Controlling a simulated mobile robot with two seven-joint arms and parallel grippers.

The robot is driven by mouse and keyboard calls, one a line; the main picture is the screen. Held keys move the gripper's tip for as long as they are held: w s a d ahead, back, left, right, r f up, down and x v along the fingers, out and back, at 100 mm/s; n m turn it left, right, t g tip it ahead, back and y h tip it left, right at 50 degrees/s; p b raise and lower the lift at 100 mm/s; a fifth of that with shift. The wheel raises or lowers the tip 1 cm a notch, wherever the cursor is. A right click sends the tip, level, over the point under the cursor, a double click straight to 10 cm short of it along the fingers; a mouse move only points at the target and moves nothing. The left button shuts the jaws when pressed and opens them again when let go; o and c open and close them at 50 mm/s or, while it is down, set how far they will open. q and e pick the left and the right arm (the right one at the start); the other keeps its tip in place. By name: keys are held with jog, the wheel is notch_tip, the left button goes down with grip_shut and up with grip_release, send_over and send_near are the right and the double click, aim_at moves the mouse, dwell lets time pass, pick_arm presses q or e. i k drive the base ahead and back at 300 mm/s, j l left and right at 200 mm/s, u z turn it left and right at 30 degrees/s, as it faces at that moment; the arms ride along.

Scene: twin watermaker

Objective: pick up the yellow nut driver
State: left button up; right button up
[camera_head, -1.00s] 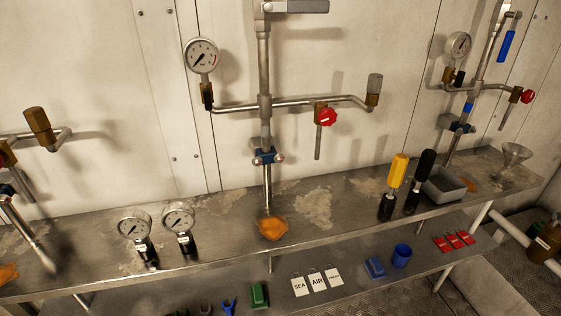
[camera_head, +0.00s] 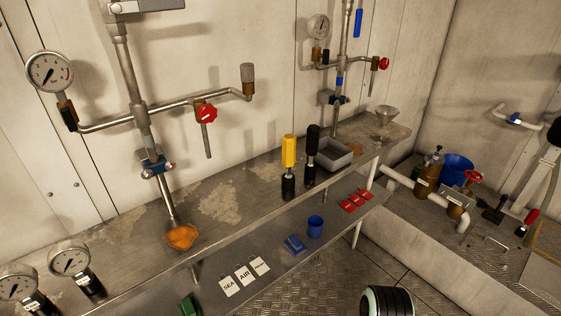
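The yellow nut driver (camera_head: 289,153) stands upright on the metal bench, its yellow handle up and its lower end in a black holder. A black-handled driver (camera_head: 311,146) stands just to its right in a similar black holder. Neither of my grippers shows in the head view.
The bench (camera_head: 225,205) holds a grey tray (camera_head: 337,155), a funnel (camera_head: 385,114), an orange piece (camera_head: 182,237) and two gauges (camera_head: 70,262). Pipework with a red-handled valve (camera_head: 206,113) rises behind. The lower shelf carries tags (camera_head: 245,274), a blue cup (camera_head: 315,226) and red tags (camera_head: 356,200).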

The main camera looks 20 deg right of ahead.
aim_at(289, 141)
jog(key=i+l+u, duration=0.15)
jog(key=l+u, duration=0.15)
jog(key=l, duration=0.15)
jog(key=i+l+u, duration=0.15)
jog(key=l+u, duration=0.2)
jog(key=l, duration=0.15)
jog(key=l+u, duration=0.3)
jog(key=l, duration=0.2)
